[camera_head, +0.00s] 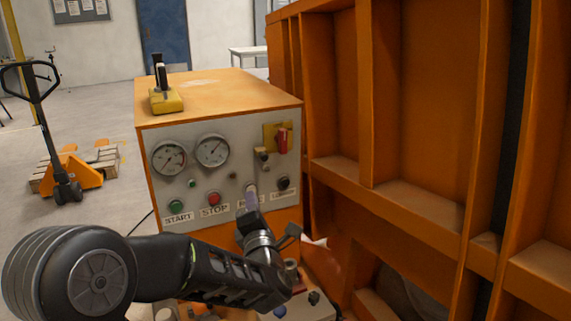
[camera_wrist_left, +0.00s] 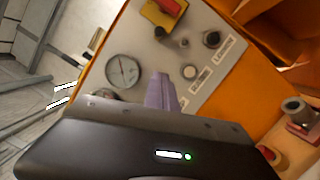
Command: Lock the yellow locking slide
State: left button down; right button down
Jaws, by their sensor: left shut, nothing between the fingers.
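The orange control box has a grey front panel (camera_head: 225,180). A yellow plate with a red handle (camera_head: 283,141) sits at the panel's upper right; the red handle also shows at the top of the left wrist view (camera_wrist_left: 172,6). A small latch-like part (camera_head: 262,155) is just below and left of it. I cannot tell which part is the locking slide. My left gripper (camera_head: 251,194) is shut and empty, its lavender fingers in front of the panel's lower right, covering part of a label. The fingers also show in the left wrist view (camera_wrist_left: 161,90). My right gripper is not in view.
A yellow block with black levers (camera_head: 166,98) stands on the box top. Gauges (camera_head: 212,150), a green START button (camera_head: 176,206) and a red STOP button (camera_head: 214,199) are on the panel. A tall orange ribbed frame (camera_head: 430,100) closes off the right.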

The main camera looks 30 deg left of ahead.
aim_at(263, 154)
pick_arm(q)
jog(key=shift+s+r+n, duration=0.25)
jog(key=shift+s+n, duration=0.1)
jog(key=shift+n, duration=0.25)
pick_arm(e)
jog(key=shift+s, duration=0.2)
pick_arm(q)
jog(key=shift+a, duration=0.1)
